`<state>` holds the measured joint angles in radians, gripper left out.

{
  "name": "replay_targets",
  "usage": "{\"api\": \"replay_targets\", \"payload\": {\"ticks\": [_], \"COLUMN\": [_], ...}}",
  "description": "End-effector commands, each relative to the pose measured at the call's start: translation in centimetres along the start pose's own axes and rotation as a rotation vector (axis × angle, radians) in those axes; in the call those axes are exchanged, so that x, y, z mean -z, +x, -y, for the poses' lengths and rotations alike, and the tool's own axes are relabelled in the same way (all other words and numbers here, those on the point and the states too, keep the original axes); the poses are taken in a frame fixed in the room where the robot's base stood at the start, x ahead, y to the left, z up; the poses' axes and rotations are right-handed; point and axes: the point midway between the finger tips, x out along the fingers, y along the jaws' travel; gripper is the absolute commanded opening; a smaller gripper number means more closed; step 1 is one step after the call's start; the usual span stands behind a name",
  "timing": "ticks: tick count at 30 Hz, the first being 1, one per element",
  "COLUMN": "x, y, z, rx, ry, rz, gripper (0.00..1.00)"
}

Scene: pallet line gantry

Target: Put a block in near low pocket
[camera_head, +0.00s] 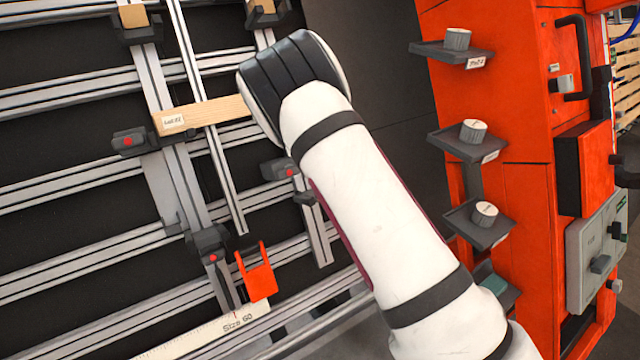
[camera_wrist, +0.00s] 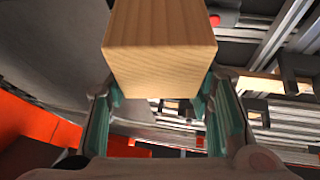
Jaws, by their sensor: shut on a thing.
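In the wrist view my gripper (camera_wrist: 158,100) is shut on a light wooden block (camera_wrist: 160,55), its green pads at the block's two sides. In the head view my arm hides the gripper and the held block. Dark pocket-like holders with red dots sit on the rails: one at left (camera_head: 130,141), one beside my arm (camera_head: 278,168) and one lower down (camera_head: 208,243). I cannot tell which is the near low pocket. Two upper holders carry wooden pieces, at top left (camera_head: 133,16) and top middle (camera_head: 264,5).
A labelled wooden bar (camera_head: 215,112) lies across the metal rails. At right, an orange cabinet (camera_head: 530,120) has several dark shelves (camera_head: 450,53) with pale cylinders, close to my arm.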

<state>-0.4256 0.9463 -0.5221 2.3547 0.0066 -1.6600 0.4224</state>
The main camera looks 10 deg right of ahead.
Motion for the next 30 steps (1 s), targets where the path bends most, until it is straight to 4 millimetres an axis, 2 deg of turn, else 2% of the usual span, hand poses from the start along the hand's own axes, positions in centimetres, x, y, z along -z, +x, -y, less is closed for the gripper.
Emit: {"api": "replay_targets", "payload": {"ticks": [1,3,12,19,30], "x": [-1.0,-1.4,-2.8,-3.3,-3.3], "y": [1.2,2.3,5.8,6.9,7.3], "z": [-0.3,-0.4,-1.1,-1.7,-2.1], "rx": [0.01,0.031,0.124,0.183,0.219], "ry": [0.003,0.003,0.004,0.006,0.007], "rz": [-0.006,-0.005,-0.004,0.0,0.006], "gripper": [0.18,0.18,0.18,0.18,0.18]}}
